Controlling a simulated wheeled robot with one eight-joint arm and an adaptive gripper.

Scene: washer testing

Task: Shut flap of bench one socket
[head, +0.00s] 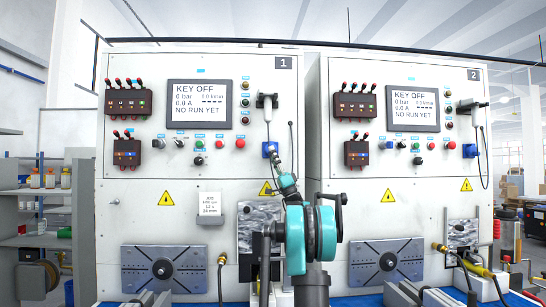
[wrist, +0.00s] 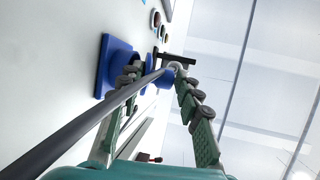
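Bench one (head: 190,215) is the left test bench, marked 1. Its blue socket (head: 270,149) sits on the right part of the panel, below a white handheld device. My gripper (head: 279,172) is just below the socket and pointed up at it. In the wrist view the socket's blue base (wrist: 113,62) is against the white panel, with rounded blue parts standing out between and beyond my fingertips (wrist: 157,72). The fingers are apart. I cannot tell whether they touch the blue parts. Which blue part is the flap, and its angle, is not clear.
A dark rod or cable (wrist: 85,120) crosses the wrist view in front of the left finger. Bench two (head: 400,215) stands to the right with its own blue socket (head: 470,150). A shelf (head: 38,215) is at left. The panel below bench one's screen (head: 200,104) carries knobs and buttons.

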